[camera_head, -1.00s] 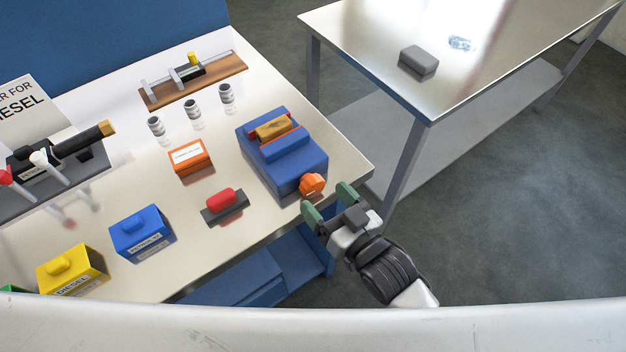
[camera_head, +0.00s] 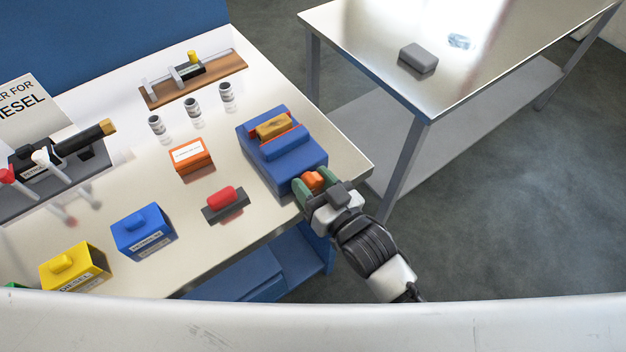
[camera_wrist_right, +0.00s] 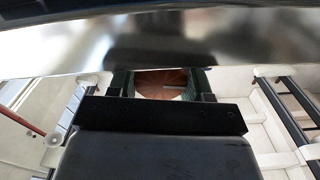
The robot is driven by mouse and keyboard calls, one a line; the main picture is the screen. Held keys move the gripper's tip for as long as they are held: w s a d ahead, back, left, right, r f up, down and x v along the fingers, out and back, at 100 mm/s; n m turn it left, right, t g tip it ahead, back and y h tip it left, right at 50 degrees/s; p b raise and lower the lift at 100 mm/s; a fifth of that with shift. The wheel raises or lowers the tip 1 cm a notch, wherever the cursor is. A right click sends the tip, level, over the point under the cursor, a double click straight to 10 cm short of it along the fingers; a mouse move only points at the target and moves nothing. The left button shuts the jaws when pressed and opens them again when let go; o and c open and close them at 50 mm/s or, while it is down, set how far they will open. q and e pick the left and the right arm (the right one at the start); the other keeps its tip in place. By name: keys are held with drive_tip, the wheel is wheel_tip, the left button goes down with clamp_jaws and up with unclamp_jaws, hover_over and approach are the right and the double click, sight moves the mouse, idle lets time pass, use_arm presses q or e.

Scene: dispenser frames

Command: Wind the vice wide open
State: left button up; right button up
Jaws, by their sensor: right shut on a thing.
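The blue vice (camera_head: 283,165) stands at the right end of the workbench. A brass-coloured block (camera_head: 273,126) sits between its red-lined jaws. The vice's orange knob (camera_head: 313,181) is on its front, facing me. My right gripper (camera_head: 315,184) is shut on the orange knob, with a green finger on either side of it. In the right wrist view the knob (camera_wrist_right: 162,84) shows brown-orange between the fingers, partly hidden by the gripper body. My left gripper is in neither view.
On the bench (camera_head: 140,272) are an orange box (camera_head: 191,157), a red-handled block (camera_head: 224,203), a blue box (camera_head: 142,233), a yellow box (camera_head: 74,268) and small jars (camera_head: 227,97). A metal table (camera_head: 470,60) stands behind, holding a grey block (camera_head: 418,58).

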drive_tip(key=shift+r+n+p, duration=0.2)
drive_tip(key=shift+n+p, duration=0.3)
drive_tip(key=shift+p, duration=0.15)
drive_tip(key=shift+f+n+p, duration=0.1)
drive_tip(key=shift+n+p, duration=0.2)
drive_tip(key=shift+n, duration=0.4)
drive_tip(key=o, duration=0.9)
drive_tip(key=shift+f, duration=0.1)
drive_tip(key=b+v, duration=0.1)
drive_tip(key=v, duration=0.9)
drive_tip(key=shift+s+d+b, duration=0.2)
drive_tip(key=shift+s+b, duration=0.15)
drive_tip(key=shift+b, duration=0.05)
